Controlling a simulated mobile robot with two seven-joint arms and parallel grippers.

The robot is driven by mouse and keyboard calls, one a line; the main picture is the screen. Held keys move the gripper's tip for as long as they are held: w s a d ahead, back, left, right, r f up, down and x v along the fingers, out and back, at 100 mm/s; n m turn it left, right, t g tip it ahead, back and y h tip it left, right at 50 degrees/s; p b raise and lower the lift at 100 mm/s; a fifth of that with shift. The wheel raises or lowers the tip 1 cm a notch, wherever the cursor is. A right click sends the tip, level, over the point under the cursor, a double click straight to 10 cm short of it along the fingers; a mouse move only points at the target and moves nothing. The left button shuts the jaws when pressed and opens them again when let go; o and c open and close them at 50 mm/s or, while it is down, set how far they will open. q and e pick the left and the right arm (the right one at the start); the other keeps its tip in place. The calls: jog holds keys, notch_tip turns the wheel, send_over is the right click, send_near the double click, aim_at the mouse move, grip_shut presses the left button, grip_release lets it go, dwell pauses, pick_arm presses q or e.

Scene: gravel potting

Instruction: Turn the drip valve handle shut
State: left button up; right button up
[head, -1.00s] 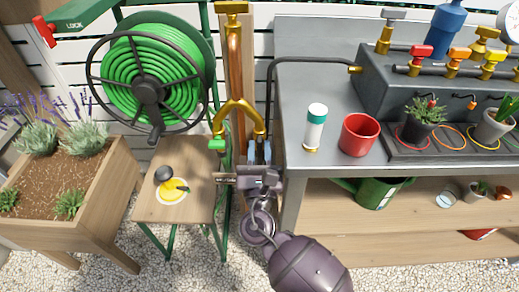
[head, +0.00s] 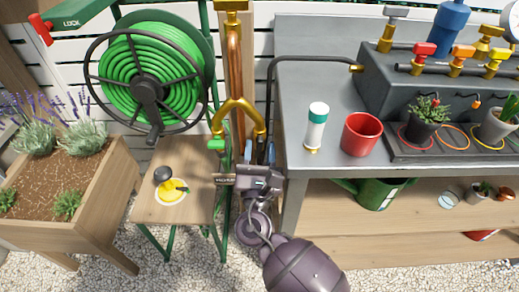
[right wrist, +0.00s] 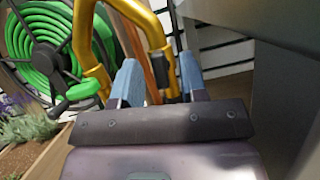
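A brass Y-shaped splitter (head: 240,106) hangs on the wooden post; it also shows in the right wrist view (right wrist: 88,45). Its left leg carries a green handle (head: 216,144), also seen in the right wrist view (right wrist: 82,90). The right leg ends in a dark fitting (right wrist: 152,90); no handle shows clearly on it. My right gripper (head: 259,152) is just below the right leg, pointing up, with blue fingers spread. In the right wrist view my right gripper (right wrist: 160,80) has the right leg's end in its gap; contact cannot be told. My left gripper is not in view.
A grey bench (head: 300,95) stands close on the right with a red pot (head: 361,134), a white-green bottle (head: 316,128) and several coloured valves. A green hose reel (head: 150,75) and a wooden stool (head: 190,205) are left. A small HOSE sign (head: 225,181) is beside the gripper.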

jog(key=v, duration=1)
jog(key=shift+s+f+p, duration=0.15)
jog(key=shift+s+p, duration=0.25)
